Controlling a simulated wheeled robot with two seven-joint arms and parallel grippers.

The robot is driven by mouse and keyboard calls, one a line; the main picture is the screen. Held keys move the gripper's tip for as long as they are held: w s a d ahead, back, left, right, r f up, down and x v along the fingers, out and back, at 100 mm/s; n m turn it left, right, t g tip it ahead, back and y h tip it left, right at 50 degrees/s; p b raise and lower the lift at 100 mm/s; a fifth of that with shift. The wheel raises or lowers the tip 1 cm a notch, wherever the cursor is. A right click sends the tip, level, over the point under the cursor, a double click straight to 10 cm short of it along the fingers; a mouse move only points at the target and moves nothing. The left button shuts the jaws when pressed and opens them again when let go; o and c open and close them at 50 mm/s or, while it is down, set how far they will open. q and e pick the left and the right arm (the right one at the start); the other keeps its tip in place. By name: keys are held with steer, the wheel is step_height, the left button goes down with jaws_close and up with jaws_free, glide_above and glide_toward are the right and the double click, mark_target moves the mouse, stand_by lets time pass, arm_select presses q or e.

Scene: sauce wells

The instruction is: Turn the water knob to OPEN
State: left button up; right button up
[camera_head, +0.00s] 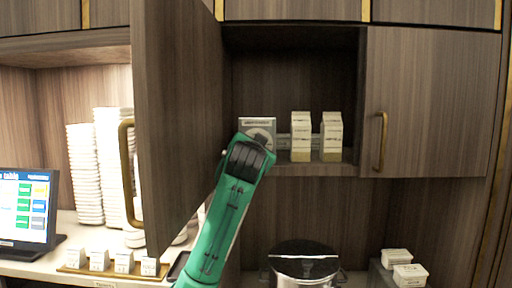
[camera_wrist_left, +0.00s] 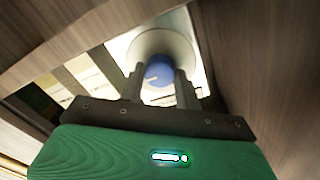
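The water control panel (camera_head: 257,122) is a pale plate with a round dial, standing at the left of the open cabinet. In the left wrist view, the blue knob (camera_wrist_left: 158,73) sits in front of a round white disc (camera_wrist_left: 165,45). My left gripper (camera_wrist_left: 160,82) reaches up to the panel, with its narrow-set fingers on either side of the knob, appearing to touch both sides. The gripper covers the lower part of the panel in the head view, so the knob's marking cannot be read. My right gripper is in neither view.
An open cabinet door (camera_head: 178,120) stands close left of my left arm. A closed door (camera_head: 430,100) is further right. Below are a lidded pot (camera_head: 303,262) and white containers (camera_head: 409,275).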

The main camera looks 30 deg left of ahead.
arm_select(q)
steer(key=n+y+b, duration=0.1)
steer(key=n+b, duration=0.8)
steer(key=n, duration=0.9)
steer(key=shift+f+n+b, duration=0.15)
steer(key=shift+n+b, duration=0.15)
steer(key=shift+b, duration=0.1)
steer(key=shift+y, duration=0.3)
stand_by(0.3)
steer(key=o, duration=1)
steer(key=shift+c, duration=0.2)
